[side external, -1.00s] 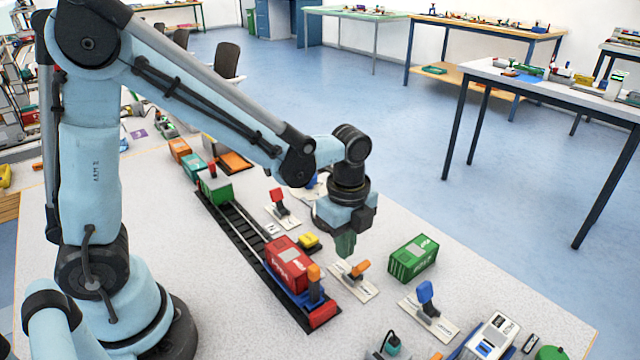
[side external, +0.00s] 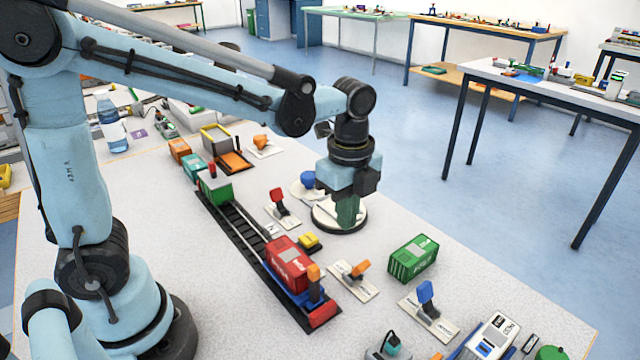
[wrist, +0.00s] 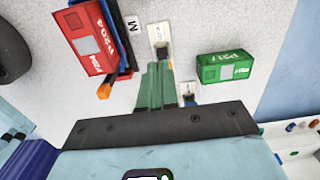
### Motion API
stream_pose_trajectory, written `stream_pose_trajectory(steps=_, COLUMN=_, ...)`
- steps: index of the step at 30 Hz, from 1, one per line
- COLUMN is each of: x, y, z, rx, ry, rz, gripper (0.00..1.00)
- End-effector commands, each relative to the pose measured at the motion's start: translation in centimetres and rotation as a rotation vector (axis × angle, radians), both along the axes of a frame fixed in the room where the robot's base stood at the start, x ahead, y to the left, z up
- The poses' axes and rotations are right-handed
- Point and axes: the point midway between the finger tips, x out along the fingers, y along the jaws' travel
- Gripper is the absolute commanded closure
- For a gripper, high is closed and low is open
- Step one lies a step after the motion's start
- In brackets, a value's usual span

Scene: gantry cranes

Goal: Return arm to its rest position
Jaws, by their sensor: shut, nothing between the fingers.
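My gripper (side external: 347,212) has green fingers and points down over the table in the side view. Its fingers overlap a round white disc with a dark rim (side external: 325,218); I cannot tell whether they touch it. In the wrist view my gripper (wrist: 157,70) shows its green fingers together, with nothing between them.
A red container (side external: 288,262) sits on a blue wagon on the track (side external: 240,235). A green container (side external: 412,258) stands to the right. Small white plates with coloured levers (side external: 354,278) are spread nearby. A clear bottle (side external: 110,122) stands at the left.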

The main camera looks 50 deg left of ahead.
Motion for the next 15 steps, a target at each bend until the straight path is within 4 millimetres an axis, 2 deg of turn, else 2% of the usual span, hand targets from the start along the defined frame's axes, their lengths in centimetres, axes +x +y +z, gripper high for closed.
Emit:
stream_pose_trajectory(steps=11, x=-0.01, y=0.02, z=-0.02, rx=0.0, ry=-0.001, rz=0.003, gripper=1.0)
stream_pose_trajectory(steps=15, x=-0.44, y=0.5, z=0.41, rx=-0.007, ry=-0.035, rz=0.09, gripper=1.0)
